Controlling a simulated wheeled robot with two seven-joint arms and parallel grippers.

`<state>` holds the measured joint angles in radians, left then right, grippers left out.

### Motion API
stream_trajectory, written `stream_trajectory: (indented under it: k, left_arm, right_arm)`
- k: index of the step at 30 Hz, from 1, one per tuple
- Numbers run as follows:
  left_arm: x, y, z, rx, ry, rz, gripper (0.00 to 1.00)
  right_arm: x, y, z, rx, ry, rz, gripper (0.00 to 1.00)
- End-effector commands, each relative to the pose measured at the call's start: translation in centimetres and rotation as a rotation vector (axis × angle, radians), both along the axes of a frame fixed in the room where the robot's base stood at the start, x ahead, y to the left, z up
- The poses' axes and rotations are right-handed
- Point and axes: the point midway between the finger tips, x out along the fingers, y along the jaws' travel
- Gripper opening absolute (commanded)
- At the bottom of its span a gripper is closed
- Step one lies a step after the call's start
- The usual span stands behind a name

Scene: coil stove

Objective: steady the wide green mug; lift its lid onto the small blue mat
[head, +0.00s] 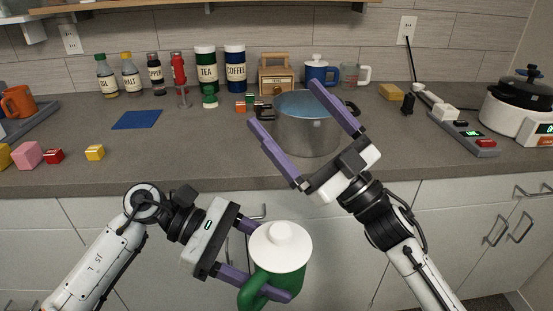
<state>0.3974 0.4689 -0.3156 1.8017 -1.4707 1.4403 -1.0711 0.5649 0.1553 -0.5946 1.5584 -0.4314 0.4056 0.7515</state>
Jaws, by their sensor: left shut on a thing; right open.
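The wide green mug (272,281) is in the lower middle of the head view, in front of the counter edge. Its white lid (281,248) with a round knob sits on top of it. My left gripper (267,258) is shut on the mug, with purple fingers on either side of its body. The mug's green handle shows at the lower left. My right gripper (313,137) is open and empty, higher up, its fingers spread in front of the steel pot. The small blue mat (137,119) lies flat and bare on the counter at the left.
A large steel pot (308,122) stands behind my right gripper. Colored blocks (28,154) lie at the front left of the counter. Bottles and canisters (207,69) line the wall. A cooker (520,108) stands at the far right. Counter around the mat is clear.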

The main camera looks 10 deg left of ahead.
Motion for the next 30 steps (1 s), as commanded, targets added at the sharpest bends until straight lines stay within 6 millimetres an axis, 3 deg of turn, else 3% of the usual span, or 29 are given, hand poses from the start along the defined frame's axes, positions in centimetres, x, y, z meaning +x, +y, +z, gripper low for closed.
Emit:
stream_trajectory:
  k: [1, 3, 7, 11, 15, 18, 22, 26, 30]
  left_arm:
    - [0.0, 0.0, 0.1, -0.001, 0.0, 0.0, 0.2]
    - [0.0, 0.0, 0.1, -0.001, -0.001, 0.0, 0.2]
    - [0.0, 0.0, 0.1, -0.001, -0.001, 0.0, 0.2]
    - [0.0, 0.0, 0.1, -0.001, -0.001, 0.0, 0.2]
    - [0.0, 0.0, 0.1, -0.001, -0.001, 0.0, 0.2]
    - [0.0, 0.0, 0.1, -0.001, -0.001, 0.0, 0.2]
    - [0.0, 0.0, 0.1, -0.001, -0.001, 0.0, 0.2]
    - [0.0, 0.0, 0.1, -0.001, -0.001, 0.0, 0.2]
    - [0.0, 0.0, 0.1, -0.001, -0.001, 0.0, 0.2]
  right_arm:
    - [-1.2, 1.7, 2.6, -0.021, -0.074, 0.066, 0.97]
    - [-3.5, 4.2, 5.2, -0.056, -0.164, 0.172, 0.97]
    - [-9.0, 8.7, 8.2, -0.17, -0.326, 0.389, 0.97]
    - [-14.9, 12.5, 8.6, -0.354, -0.468, 0.615, 0.97]
    - [-19.9, 14.5, 6.4, -0.625, -0.578, 0.823, 0.97]
    - [-21.9, 14.6, 4.0, -0.859, -0.622, 0.936, 0.97]
    - [-22.3, 13.1, 0.8, -1.208, -0.63, 1.022, 0.97]
    - [-20.7, 9.9, -1.3, -1.579, -0.575, 1.023, 0.97]
    - [-18.0, 5.7, -1.4, -1.923, -0.466, 0.938, 0.97]
